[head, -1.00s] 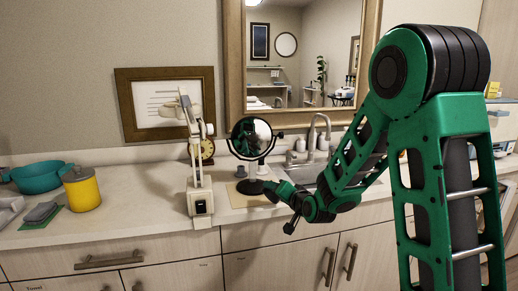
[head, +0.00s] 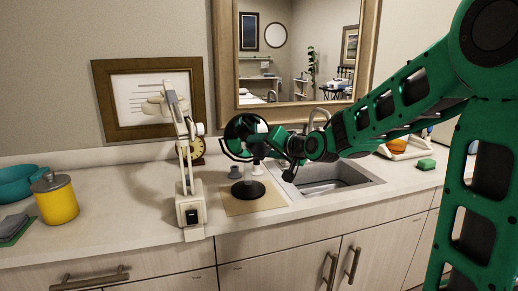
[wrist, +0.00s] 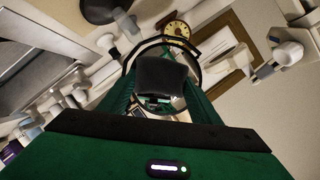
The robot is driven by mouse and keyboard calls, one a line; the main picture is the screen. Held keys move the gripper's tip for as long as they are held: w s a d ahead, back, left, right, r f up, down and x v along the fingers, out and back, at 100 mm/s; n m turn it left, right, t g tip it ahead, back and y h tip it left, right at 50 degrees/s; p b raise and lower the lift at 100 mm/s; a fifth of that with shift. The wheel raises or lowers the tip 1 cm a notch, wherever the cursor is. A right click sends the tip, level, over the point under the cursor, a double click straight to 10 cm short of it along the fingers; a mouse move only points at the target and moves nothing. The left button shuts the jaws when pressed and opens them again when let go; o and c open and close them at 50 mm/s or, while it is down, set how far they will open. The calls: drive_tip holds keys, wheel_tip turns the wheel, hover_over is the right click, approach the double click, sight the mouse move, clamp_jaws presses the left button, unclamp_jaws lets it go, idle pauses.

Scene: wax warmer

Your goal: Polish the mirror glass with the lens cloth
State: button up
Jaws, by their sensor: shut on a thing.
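The round mirror (head: 238,136) stands upright on a black base (head: 248,191) on a tan mat, its glass framed by a dark ring. My gripper (head: 266,140) is at the right side of the mirror, in front of the glass. In the wrist view, a dark grey cloth-like pad (wrist: 162,76), apparently the lens cloth, is held in my gripper and covers the middle of the mirror. The mirror's dark ring (wrist: 134,54) shows around it. I cannot tell whether the pad touches the glass. The fingertips are mostly hidden.
A white jointed lamp (head: 190,205) stands just left of the mirror, with a clock (head: 197,148) behind. The sink (head: 335,178) and faucet are to the right. A yellow canister (head: 55,200), teal pot (head: 14,184) and grey folded cloth (head: 12,226) are at the far left.

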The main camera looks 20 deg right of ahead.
drive_tip(key=shift+a, duration=0.25)
drive_tip(key=shift+w, duration=2.6)
drive_tip(key=shift+s, duration=0.1)
drive_tip(key=shift+a, duration=0.15)
approach(229, 143)
drive_tip(key=shift+a+f+x, duration=0.1)
drive_tip(key=shift+x, duration=1)
drive_tip(key=shift+a+f+x, duration=0.1)
drive_tip(key=shift+a+x, duration=0.05)
drive_tip(key=shift+x, duration=0.95)
drive_tip(key=shift+s, duration=0.15)
drive_tip(key=shift+w, duration=0.9)
